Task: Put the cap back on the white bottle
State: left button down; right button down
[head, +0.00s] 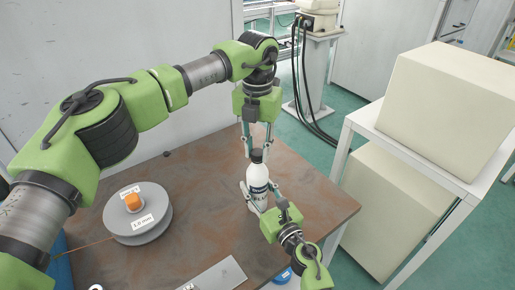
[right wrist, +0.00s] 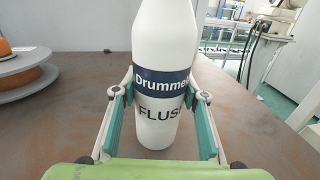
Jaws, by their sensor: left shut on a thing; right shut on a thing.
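The white bottle (head: 257,182) stands upright on the brown table, with a dark band on its label. It also fills the middle of the right wrist view (right wrist: 163,95), where its top is cut off. A dark cap (head: 257,155) shows at the bottle's top; whether it is seated on the neck I cannot tell. My left gripper (head: 257,148) points down from above and is shut on the cap. My right gripper (right wrist: 162,120) is shut on the lower part of the bottle, one finger on each side.
A grey wire spool (head: 155,222) with an orange hub lies left on the table (head: 210,165). A metal plate (head: 220,275) lies near the front edge. A white rack (head: 400,138) with large beige boxes stands at the right. Bare tabletop lies between spool and bottle.

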pick_arm(q)
jog(key=m, duration=0.7)
jog(key=shift+m, duration=0.4)
jog(key=m, duration=0.6)
jog(key=c, duration=1.6)
grip_release()
jog(key=shift+c, duration=0.2)
notch_tip(320, 180, up, 12)
pick_arm(e)
jog(key=c, duration=1.2)
grip_release()
